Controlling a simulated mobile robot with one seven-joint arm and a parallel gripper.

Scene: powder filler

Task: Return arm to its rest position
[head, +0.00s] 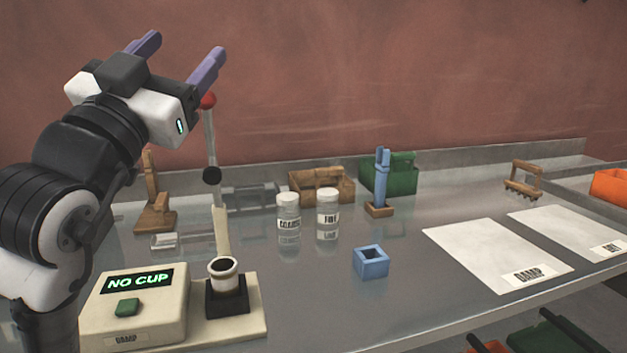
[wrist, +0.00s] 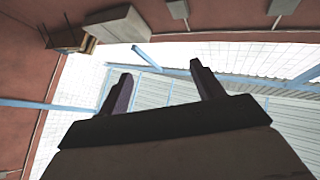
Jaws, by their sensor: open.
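My gripper (head: 178,60) is raised high at the upper left of the head view, above the table and in front of the red wall. Its two purple fingers are spread apart with nothing between them. The wrist view also shows my gripper (wrist: 161,90), its fingers apart and empty, pointing up toward the ceiling beams and bright roof panels. My arm is bent at the left edge of the head view and touches nothing that I can see.
The metal table (head: 330,300) holds a filler box (head: 135,305) reading "NO CUP", a cup-like piece (head: 223,270) on its black stand, two labelled jars (head: 288,225) and (head: 327,215), a blue square holder (head: 370,262) and white sheets (head: 495,255). A red-knobbed rod (head: 209,135) stands near my gripper.

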